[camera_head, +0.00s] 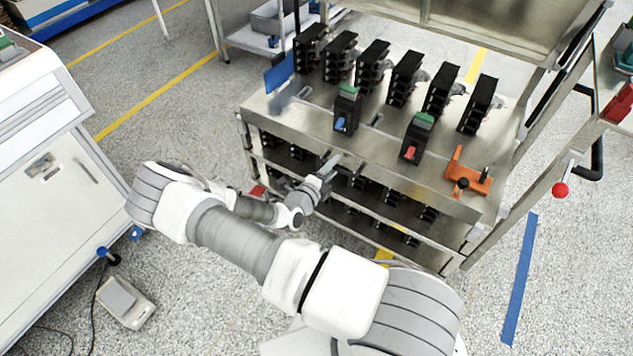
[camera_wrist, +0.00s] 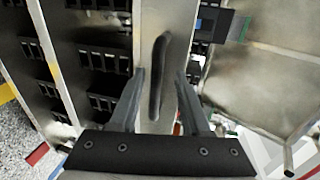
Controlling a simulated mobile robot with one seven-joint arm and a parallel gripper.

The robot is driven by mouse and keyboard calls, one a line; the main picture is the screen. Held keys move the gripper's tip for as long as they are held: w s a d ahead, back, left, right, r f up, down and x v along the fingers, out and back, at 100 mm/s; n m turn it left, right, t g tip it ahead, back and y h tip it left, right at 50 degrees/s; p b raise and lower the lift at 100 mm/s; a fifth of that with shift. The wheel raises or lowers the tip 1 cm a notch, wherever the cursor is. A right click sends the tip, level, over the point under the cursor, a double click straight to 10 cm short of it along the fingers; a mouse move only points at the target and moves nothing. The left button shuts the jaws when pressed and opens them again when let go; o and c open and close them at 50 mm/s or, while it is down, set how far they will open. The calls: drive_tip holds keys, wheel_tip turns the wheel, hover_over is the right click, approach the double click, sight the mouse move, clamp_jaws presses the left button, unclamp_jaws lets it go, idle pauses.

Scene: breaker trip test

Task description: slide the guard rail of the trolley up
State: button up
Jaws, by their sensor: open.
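The metal trolley (camera_head: 290,125) carries black breaker units on its top shelf and more on lower shelves. A bare metal strip, seemingly its front guard rail (camera_head: 420,193), runs along the front edge of the top. In the wrist view a metal face (camera_wrist: 150,20) has a long dark rounded bar or slot (camera_wrist: 157,78); I cannot tell which. My gripper (camera_head: 332,165) is at the trolley's front edge, left of its middle. In the wrist view its open fingers (camera_wrist: 161,76) lie either side of the dark feature, with nothing clamped. Finger contact cannot be told.
Two breakers with green tops (camera_head: 347,108) (camera_head: 417,138) stand near the front of the top. An orange bracket (camera_head: 467,172) sits at the front right corner. A red-knobbed lever (camera_head: 560,189) is further right. A white cabinet (camera_head: 50,170) stands left; the floor between is mostly clear.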

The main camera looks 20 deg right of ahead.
drive_tip(key=p+v, duration=0.2)
drive_tip(key=v, duration=1.4)
drive_tip(key=shift+a+p, duration=0.2)
drive_tip(key=shift+p, duration=0.15)
drive_tip(key=s+r+n+g+y+p, duration=0.1)
drive_tip(key=s+r+n+y+p, duration=0.3)
drive_tip(key=r+n, duration=0.5)
drive_tip(key=s+r+n+g+y+p, duration=0.1)
drive_tip(key=s+r+n+y+p, duration=0.3)
drive_tip(key=r, duration=2.1)
drive_tip(key=s+r+n+g+y+p, duration=0.2)
drive_tip(key=s+r+n+y+p, duration=0.2)
drive_tip(key=r+n, duration=1.1)
drive_tip(key=s+r+p, duration=0.1)
drive_tip(key=s+r, duration=0.2)
drive_tip(key=shift+s, duration=0.2)
drive_tip(key=shift+r, duration=0.15)
